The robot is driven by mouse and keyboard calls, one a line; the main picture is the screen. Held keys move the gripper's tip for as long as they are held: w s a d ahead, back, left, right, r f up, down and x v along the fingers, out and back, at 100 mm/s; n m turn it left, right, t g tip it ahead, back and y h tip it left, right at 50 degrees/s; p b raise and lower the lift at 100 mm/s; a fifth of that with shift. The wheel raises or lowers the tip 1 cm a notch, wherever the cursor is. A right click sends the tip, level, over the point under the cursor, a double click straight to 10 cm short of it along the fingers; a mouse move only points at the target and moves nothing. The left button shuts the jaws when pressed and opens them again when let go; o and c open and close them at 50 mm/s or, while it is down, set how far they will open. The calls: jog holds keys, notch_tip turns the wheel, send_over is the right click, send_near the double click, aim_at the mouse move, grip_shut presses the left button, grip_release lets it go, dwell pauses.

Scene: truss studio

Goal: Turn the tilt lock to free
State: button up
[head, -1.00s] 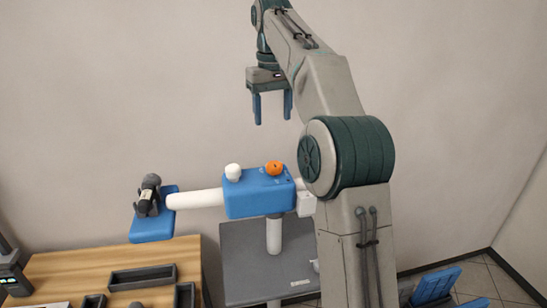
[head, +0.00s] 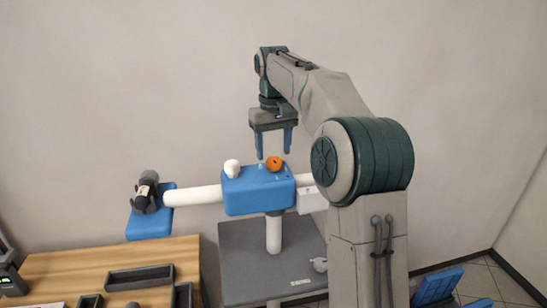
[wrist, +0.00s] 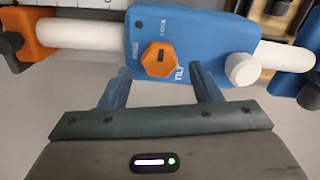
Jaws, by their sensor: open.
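The tilt lock is an orange, faceted knob (head: 274,163) on top of a blue block (head: 258,194). In the wrist view the knob (wrist: 160,59) shows a small dark mark on its face, with partly readable white lettering on the block around it. My gripper (head: 274,154) is open and empty, pointing down just above the knob. In the wrist view the knob lies beyond and between the fingertips of my gripper (wrist: 158,70). I cannot tell whether the fingers touch it; they look apart from it.
A white knob (head: 231,168) stands beside the orange one on the block. A white tube (head: 195,195) runs left to a blue plate (head: 150,227) carrying a dark camera-like device (head: 146,192). A grey table (head: 255,285) stands below. A wooden table (head: 90,268) with trays is at left.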

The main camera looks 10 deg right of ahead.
jog(key=shift+f, duration=1.2)
jog(key=c, duration=1)
